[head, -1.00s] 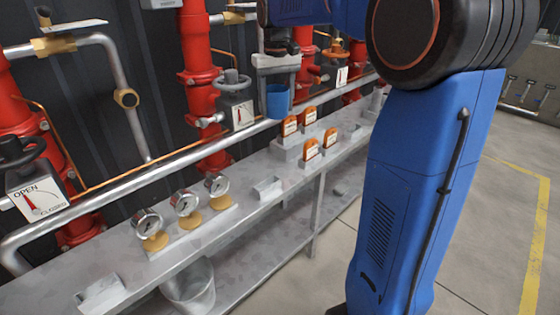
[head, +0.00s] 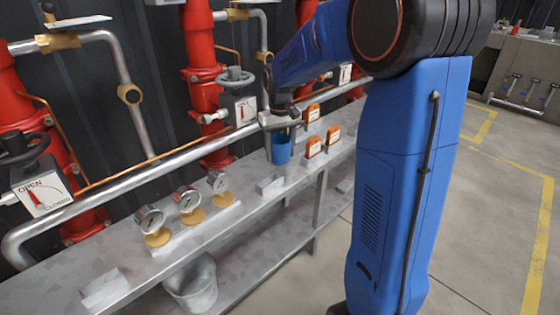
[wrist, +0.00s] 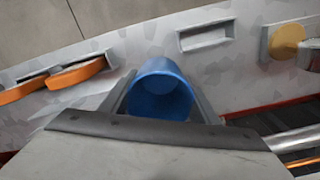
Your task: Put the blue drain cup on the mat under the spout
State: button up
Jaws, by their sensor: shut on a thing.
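The blue drain cup (head: 281,150) hangs upright below my gripper (head: 281,122), low over the grey bench. I cannot tell whether its base touches the bench. A grey pipe with a brass fitting (head: 130,93) bends downward at the left; a similar pipe (head: 264,58) stands behind my arm. I cannot tell which is the spout. I cannot make out a mat.
The long grey bench (head: 215,232) carries several gauges (head: 187,200) on a plate, a small grey tray (head: 270,186), another grey holder (head: 103,288) and orange tags (head: 314,146) right of the cup. A bucket (head: 192,285) stands on the lower shelf. A silver pipe (head: 130,182) runs behind.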

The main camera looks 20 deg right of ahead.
jog(key=shift+f, duration=2.15)
jog(key=shift+f, duration=0.1)
jog(key=o, duration=1.1)
